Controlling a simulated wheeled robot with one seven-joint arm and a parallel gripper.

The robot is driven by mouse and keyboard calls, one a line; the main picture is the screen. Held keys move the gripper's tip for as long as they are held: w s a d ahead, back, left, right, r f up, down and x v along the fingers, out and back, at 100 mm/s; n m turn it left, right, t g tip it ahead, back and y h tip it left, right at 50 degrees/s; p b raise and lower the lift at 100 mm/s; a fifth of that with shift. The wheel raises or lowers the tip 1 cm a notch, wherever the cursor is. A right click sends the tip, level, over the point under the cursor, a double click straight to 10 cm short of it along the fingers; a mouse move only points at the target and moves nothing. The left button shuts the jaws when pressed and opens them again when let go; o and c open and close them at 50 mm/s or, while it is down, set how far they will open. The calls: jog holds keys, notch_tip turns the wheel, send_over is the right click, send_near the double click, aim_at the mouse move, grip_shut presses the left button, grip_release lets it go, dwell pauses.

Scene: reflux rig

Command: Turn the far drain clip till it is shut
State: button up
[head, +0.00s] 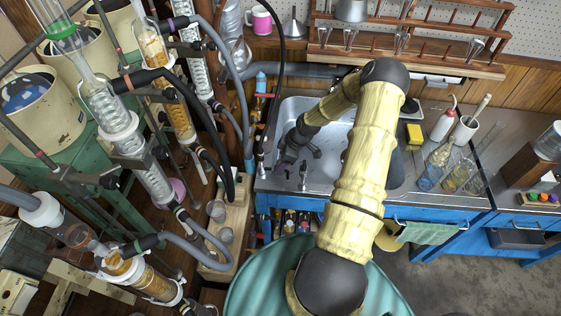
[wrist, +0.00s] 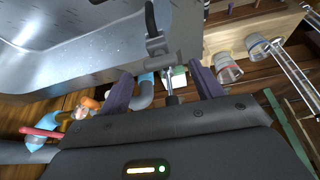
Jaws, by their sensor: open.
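My gripper (head: 290,158) is over the left end of the sink in the head view, dark and partly hidden by its own wrist. In the wrist view its two purple-grey fingers (wrist: 163,88) stand apart, with nothing held. A grey hooked fitting (wrist: 157,42), which looks like a drain clip, is at the sink's edge beyond the gap between the fingers. A thin metal stem (wrist: 171,82) with a dark base shows below it, between the fingers. I cannot tell whether either finger touches it, or how far the clip is turned. A small metal fitting (head: 303,176) stands on the sink's front edge in the head view.
The steel sink (head: 292,105) lies under my arm. Left of it are hoses, glass columns and a wooden block (head: 236,218) with beakers (head: 217,210). The beakers also show in the wrist view (wrist: 228,68). A yellow sponge (head: 414,136) and a bottle (head: 443,124) stand right of the sink.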

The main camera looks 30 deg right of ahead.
jog(key=b+v, duration=0.1)
jog(key=v, duration=1.4)
jog(key=shift+r, duration=0.1)
jog(key=s+a+r+m+h, duration=0.1)
jog(key=s+a+r+m, duration=0.4)
jog(key=a, duration=0.5)
jog(key=s+a+r+m+h, duration=0.2)
jog(key=s+a+r+m, duration=0.3)
jog(key=s+a+r, duration=0.2)
jog(key=s+a, duration=0.2)
jog(key=a, duration=0.2)
jog(key=shift+s+r+m+h, duration=0.2)
jog(key=shift+s+m+h, duration=0.05)
jog(key=shift+m+h, duration=0.05)
jog(key=shift+c, duration=0.4)
